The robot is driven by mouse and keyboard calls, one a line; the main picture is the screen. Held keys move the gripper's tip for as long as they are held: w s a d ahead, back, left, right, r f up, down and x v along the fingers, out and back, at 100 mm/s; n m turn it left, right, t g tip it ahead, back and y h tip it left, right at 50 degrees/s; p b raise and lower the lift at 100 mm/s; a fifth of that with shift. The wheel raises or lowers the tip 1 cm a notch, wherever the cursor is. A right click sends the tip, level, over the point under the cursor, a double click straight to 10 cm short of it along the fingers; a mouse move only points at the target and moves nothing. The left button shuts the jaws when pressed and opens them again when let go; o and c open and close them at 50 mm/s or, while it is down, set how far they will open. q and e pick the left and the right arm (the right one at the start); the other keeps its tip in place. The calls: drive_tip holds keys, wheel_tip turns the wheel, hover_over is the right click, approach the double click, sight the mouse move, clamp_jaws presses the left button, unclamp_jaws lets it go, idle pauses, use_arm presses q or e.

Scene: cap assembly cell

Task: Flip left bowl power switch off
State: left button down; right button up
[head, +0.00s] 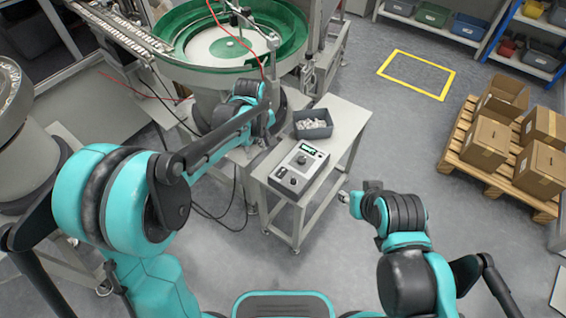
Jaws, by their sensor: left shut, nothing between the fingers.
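A control box (299,168) with a small lit display and a dark round knob sits on a small table.
The small table (345,120) also holds a grey bin (313,133) of pale parts. A pallet (450,161) with several cardboard boxes is at right. Shelves with bins stand at the back right. The floor between table and pallet is clear, with a yellow marked square (445,84).

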sight(283, 171)
use_arm(q)
drive_tip(key=w+d+f+n+g+p, duration=0.1)
drive_tip(key=w+d+f+n, duration=0.1)
drive_tip(key=w+d+f, duration=0.2)
wheel_tip(283, 171, down, 3)
drive_tip(key=shift+d+f, duration=0.1)
drive_tip(key=shift+d, duration=0.3)
drive_tip(key=f+b, duration=0.1)
drive_tip(key=f, duration=0.3)
drive_tip(key=w+f+b, duration=0.1)
drive_tip(key=f+b, duration=0.1)
drive_tip(key=f, duration=0.3)
drive_tip(key=d+f+b, duration=0.1)
drive_tip(key=f+b, duration=0.1)
drive_tip(key=f, duration=0.2)
drive_tip(key=shift+w+f, duration=0.25)
drive_tip(key=shift+f, duration=0.1)
drive_tip(key=shift+w+f+b, duration=0.1)
drive_tip(key=shift+f+b, duration=0.2)
drive_tip(key=shift+f, duration=0.1)
drive_tip(key=shift+r, duration=0.1)
